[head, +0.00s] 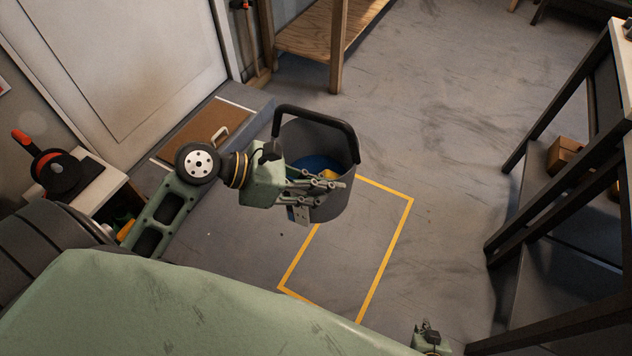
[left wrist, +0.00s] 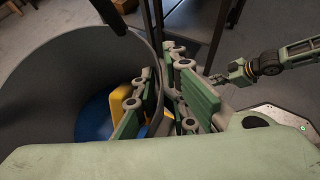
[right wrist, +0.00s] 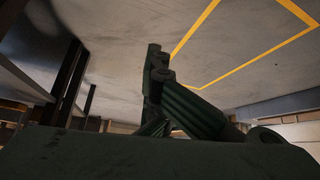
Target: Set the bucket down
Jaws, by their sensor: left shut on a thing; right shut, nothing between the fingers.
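The bucket (head: 338,205) is dark grey with a thick black handle (head: 318,118) standing up over it. My left gripper (head: 328,184) is shut on the bucket's near wall. In the left wrist view one finger is inside the bucket (left wrist: 50,75) and one outside it. Inside lie something blue (left wrist: 93,113) and something yellow (left wrist: 119,104). The bucket looks upright, over the far end of a yellow outline (head: 385,265) on the floor. Its underside is hidden, so its height above the floor is unclear. My right gripper (head: 427,330) is shut and empty at the bottom edge.
A dark-framed shelf (head: 545,205) with a small cardboard box (head: 563,153) stands on the right. A brown mat (head: 205,132) lies by the door (head: 120,65) on the left. A wooden bench (head: 310,35) stands at the back. The floor inside and right of the outline is clear.

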